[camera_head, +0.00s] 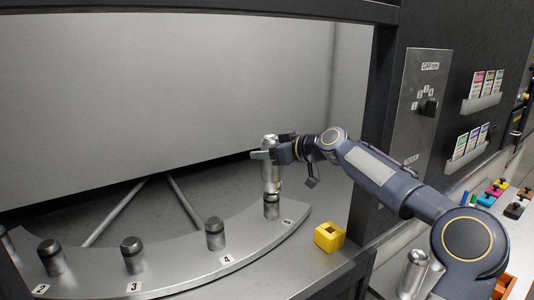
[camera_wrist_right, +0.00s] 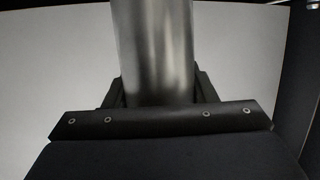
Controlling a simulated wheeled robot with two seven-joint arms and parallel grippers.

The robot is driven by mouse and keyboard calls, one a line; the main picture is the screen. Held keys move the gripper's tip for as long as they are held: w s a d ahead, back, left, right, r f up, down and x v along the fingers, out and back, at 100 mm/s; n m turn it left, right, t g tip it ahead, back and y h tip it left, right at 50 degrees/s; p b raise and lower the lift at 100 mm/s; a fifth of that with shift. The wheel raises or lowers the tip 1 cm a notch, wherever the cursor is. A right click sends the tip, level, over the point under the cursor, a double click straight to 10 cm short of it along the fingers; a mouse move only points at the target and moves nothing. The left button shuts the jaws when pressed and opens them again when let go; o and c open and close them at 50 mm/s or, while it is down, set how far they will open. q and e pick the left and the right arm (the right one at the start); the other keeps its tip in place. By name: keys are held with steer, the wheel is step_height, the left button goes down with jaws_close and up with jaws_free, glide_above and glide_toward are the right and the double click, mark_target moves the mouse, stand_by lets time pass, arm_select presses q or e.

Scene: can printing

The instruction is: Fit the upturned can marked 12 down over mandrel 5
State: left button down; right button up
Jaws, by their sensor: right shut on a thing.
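My right gripper (camera_head: 266,154) is shut on a silver can (camera_head: 270,177) and holds it upright. The can also fills the middle of the right wrist view (camera_wrist_right: 153,50), between the fingers. Its number does not show. Mandrel 5 (camera_head: 271,208), a short metal post with a dark top, stands at the right end of the curved plate (camera_head: 180,265), by the label 5. The can is directly above mandrel 5 in the head view, its lower end at or just over the post's top; I cannot tell whether they touch. My left gripper is not in view.
Mandrels 4 (camera_head: 215,234), 3 (camera_head: 133,256) and 2 (camera_head: 51,258) stand bare along the plate. A yellow block (camera_head: 329,236) lies right of mandrel 5. A dark frame post (camera_head: 376,120) stands close behind my right forearm. Silver cans (camera_head: 413,272) stand at lower right.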

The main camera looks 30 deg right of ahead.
mark_target(280, 181)
stand_by(0.7)
steer(key=shift+b, duration=0.35)
steer(key=shift+b, duration=0.3)
stand_by(0.4)
steer(key=shift+f+b, duration=4.6)
steer(key=shift+b, duration=0.55)
steer(key=o, duration=1)
steer(key=shift+r, duration=0.1)
steer(key=shift+s, duration=0.1)
steer(key=b+v, duration=0.2)
steer(key=v, duration=0.4)
steer(key=shift+s+d+b, duration=0.15)
steer(key=shift+b, duration=0.15)
steer(key=shift+s+d+r, duration=0.2)
steer(key=shift+s+r, duration=0.1)
steer(key=shift+s, duration=0.3)
steer(key=shift+f, duration=0.1)
